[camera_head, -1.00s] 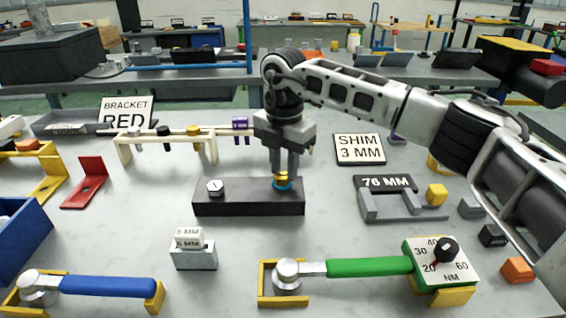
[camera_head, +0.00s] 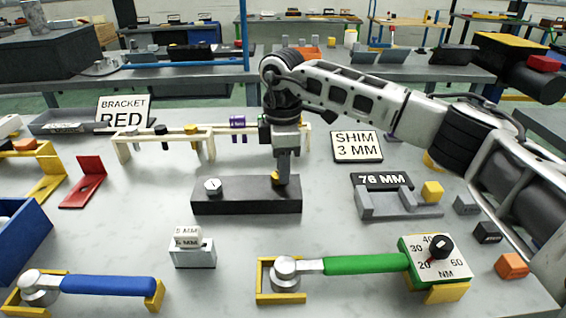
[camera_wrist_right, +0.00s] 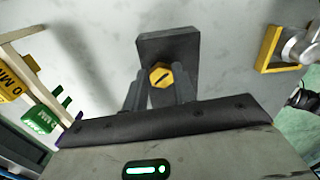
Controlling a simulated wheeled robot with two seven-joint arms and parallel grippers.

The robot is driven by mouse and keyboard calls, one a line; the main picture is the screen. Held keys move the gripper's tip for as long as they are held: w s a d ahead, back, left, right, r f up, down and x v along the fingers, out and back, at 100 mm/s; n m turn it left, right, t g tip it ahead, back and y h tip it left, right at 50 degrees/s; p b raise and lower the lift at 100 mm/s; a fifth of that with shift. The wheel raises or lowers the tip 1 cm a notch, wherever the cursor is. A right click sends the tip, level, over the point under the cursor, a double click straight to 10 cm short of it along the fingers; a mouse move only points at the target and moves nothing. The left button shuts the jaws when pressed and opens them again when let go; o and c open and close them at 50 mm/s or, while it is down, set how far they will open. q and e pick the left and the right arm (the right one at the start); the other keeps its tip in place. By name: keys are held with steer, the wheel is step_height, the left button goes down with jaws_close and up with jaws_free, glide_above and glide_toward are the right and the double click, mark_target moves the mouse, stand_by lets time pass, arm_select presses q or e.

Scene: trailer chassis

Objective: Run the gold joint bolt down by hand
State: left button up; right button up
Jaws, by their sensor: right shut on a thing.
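The gold joint bolt (camera_head: 275,177) stands at the right end of a long black block (camera_head: 246,205). In the right wrist view its slotted hex head (camera_wrist_right: 161,75) shows between my fingers, above the block (camera_wrist_right: 168,44). My right gripper (camera_head: 281,179) points straight down and is shut on the gold bolt. From the head its fingers line up and hide part of the bolt. Its fingers show on both sides of the head in the right wrist view (camera_wrist_right: 160,88). My left gripper is not in view.
A silver bolt (camera_head: 212,187) sits at the block's left end. A green-handled wrench (camera_head: 366,264) with a torque dial lies in front right, a blue-handled one (camera_head: 108,286) front left. A cream rack (camera_head: 165,139) stands behind. A grey fixture (camera_head: 399,205) is to the right.

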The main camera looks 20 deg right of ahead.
steer(key=shift+w+r+m, duration=0.15)
steer(key=shift+r+m, duration=0.2)
steer(key=shift+m, duration=0.15)
steer(key=shift+a, duration=0.1)
steer(key=o, duration=1)
steer(key=shift+f, duration=0.1)
step_height(320, 180, up, 16)
steer(key=shift+b, duration=0.45)
